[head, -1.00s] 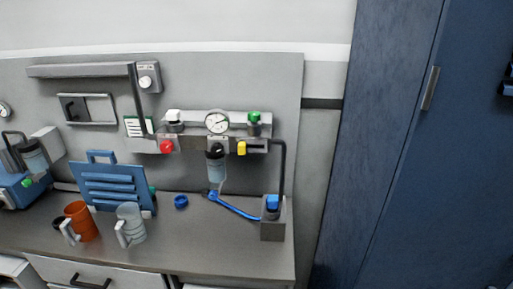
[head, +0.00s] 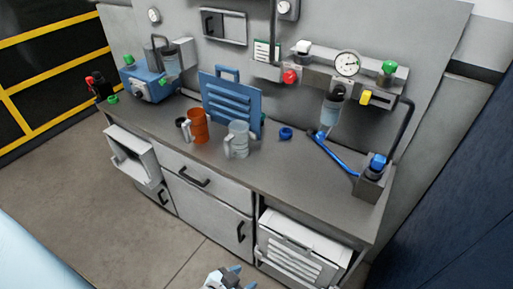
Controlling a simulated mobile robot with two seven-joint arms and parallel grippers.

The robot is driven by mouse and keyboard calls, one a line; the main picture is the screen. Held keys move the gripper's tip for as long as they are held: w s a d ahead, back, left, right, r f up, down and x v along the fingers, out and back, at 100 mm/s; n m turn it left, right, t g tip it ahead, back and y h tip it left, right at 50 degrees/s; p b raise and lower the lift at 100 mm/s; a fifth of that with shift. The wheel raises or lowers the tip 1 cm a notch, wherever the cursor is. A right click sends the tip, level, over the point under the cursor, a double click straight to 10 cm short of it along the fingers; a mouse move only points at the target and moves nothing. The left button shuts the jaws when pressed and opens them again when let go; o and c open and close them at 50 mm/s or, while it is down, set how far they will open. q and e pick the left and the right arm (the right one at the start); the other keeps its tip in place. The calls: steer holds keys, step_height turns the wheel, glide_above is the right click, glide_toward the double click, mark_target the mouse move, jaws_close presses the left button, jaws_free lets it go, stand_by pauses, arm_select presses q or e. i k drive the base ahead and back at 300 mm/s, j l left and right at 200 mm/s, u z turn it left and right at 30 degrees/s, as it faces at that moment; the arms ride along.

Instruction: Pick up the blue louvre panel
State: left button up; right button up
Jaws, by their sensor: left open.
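The blue louvre panel (head: 231,100) stands nearly upright at the back of the grey workbench (head: 280,180). It has several horizontal slats and a loop handle on top. The orange mug and the clear mug stand in front of it and hide part of its lower edge. My left gripper (head: 241,277) shows only in part at the bottom edge of the head view. It is open, in front of the bench and well apart from the panel. My right gripper is not in view.
An orange mug (head: 199,128) and a clear mug (head: 238,139) stand close before the panel. A blue ring (head: 286,133) and a blue hose (head: 332,155) lie to the right. A blue pump unit (head: 149,86) stands left.

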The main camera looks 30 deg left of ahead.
mark_target(226, 100)
steer(key=k+u, duration=0.45)
steer(key=k+j+u, duration=0.2)
steer(key=k+u, duration=0.3)
steer(key=i+z, duration=0.15)
steer(key=z, duration=0.65)
steer(key=i+j+z, duration=0.1)
steer(key=j+z, duration=1.2)
steer(key=j, duration=1.35)
steer(key=k+j+z, duration=0.15)
steer(key=j, duration=0.4)
